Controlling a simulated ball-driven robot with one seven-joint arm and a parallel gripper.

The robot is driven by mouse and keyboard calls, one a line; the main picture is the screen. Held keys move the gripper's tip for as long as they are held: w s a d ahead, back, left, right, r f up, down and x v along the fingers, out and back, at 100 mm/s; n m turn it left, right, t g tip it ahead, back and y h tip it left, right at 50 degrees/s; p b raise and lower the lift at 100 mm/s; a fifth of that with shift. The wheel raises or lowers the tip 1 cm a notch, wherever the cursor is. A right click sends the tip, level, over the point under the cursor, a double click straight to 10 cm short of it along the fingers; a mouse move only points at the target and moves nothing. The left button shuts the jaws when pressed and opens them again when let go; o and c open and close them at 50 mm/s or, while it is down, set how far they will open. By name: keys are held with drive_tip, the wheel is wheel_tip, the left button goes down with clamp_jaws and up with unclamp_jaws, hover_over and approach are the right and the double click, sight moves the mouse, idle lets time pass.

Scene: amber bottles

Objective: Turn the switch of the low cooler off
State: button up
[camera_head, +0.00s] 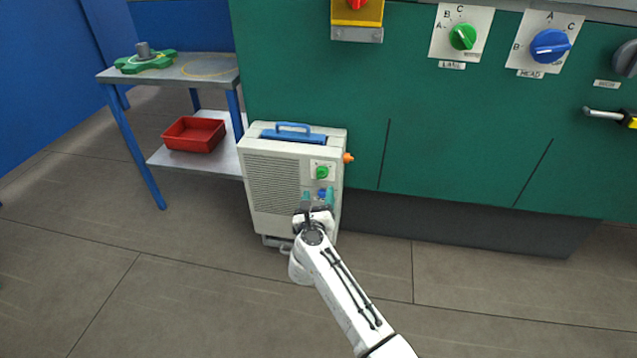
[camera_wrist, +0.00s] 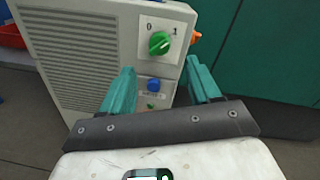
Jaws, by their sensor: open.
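The low cooler (camera_head: 270,185) is a pale grey box with a vented front and a blue handle on top, standing on the floor against the green cabinet. It also shows in the wrist view (camera_wrist: 70,50). Its switch is a green knob (camera_wrist: 159,43) on a white plate marked 0 and 1, at the upper right of its front; it also shows in the head view (camera_head: 322,172). The knob's ridge seems to lean toward the 1. My gripper (camera_wrist: 159,74) is open and empty, its teal fingers spread just below the switch, apart from it, near the cooler's front (camera_head: 318,197).
A blue button (camera_wrist: 153,85) sits below the switch, between my fingers in the picture. An orange fitting (camera_head: 348,158) juts from the cooler's right side. A trolley (camera_head: 215,80) with a red bin (camera_head: 193,134) stands at left. The floor in front is clear.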

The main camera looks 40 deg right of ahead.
sight(322, 177)
drive_tip(key=b+x, duration=0.2)
drive_tip(key=x, duration=0.6)
drive_tip(key=shift+b, duration=0.35)
drive_tip(key=shift+c, duration=0.4)
drive_tip(key=c, duration=0.9)
